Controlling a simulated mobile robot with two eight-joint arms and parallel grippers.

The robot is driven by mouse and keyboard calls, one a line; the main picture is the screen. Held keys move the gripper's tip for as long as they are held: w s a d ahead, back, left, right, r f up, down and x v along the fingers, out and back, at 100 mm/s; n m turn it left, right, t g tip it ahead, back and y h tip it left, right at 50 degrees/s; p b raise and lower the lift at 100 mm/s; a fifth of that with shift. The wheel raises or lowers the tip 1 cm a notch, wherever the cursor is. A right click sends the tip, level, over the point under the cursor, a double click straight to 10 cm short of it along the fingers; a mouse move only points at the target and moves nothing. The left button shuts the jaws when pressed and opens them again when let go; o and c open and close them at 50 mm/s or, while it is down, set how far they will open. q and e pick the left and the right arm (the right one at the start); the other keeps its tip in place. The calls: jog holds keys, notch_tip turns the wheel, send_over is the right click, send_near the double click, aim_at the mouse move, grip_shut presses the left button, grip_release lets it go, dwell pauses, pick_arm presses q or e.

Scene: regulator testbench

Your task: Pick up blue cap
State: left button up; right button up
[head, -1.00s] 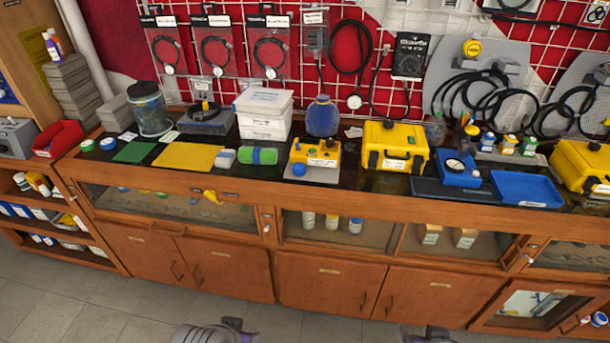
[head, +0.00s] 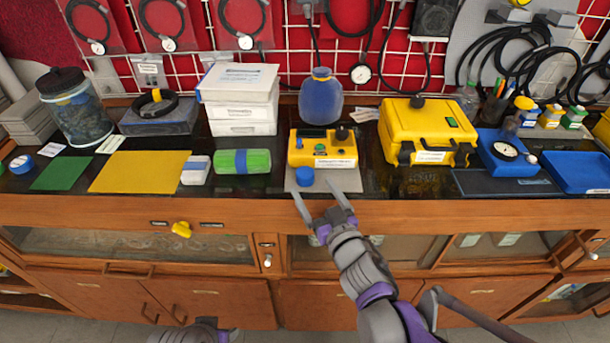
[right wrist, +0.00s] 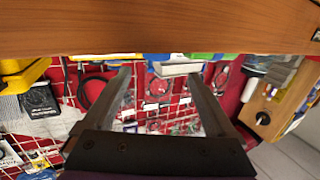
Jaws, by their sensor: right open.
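The blue cap (head: 304,176) is a small, short round piece. It rests on a grey plate (head: 345,183) in front of a yellow instrument box (head: 323,150), at the front of the counter. My right gripper (head: 313,189) is open and empty, with its fingers spread at the counter's front edge, just on the near side of the cap. Whether a finger touches the cap or plate cannot be told. In the right wrist view the two fingers (right wrist: 162,82) are apart with nothing held, and the cap cannot be made out.
A green roll (head: 242,161) lies left of the cap, and a yellow case (head: 428,132) stands to the right. A blue bottle (head: 321,97) stands behind the instrument box. The wooden counter front (head: 120,209) runs below, with a yellow knob (head: 181,229).

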aim_at(309, 178)
jog(key=x, duration=0.5)
jog(key=shift+w+d+f, duration=0.25)
jog(key=shift+w, duration=0.05)
jog(key=c, duration=1.4)
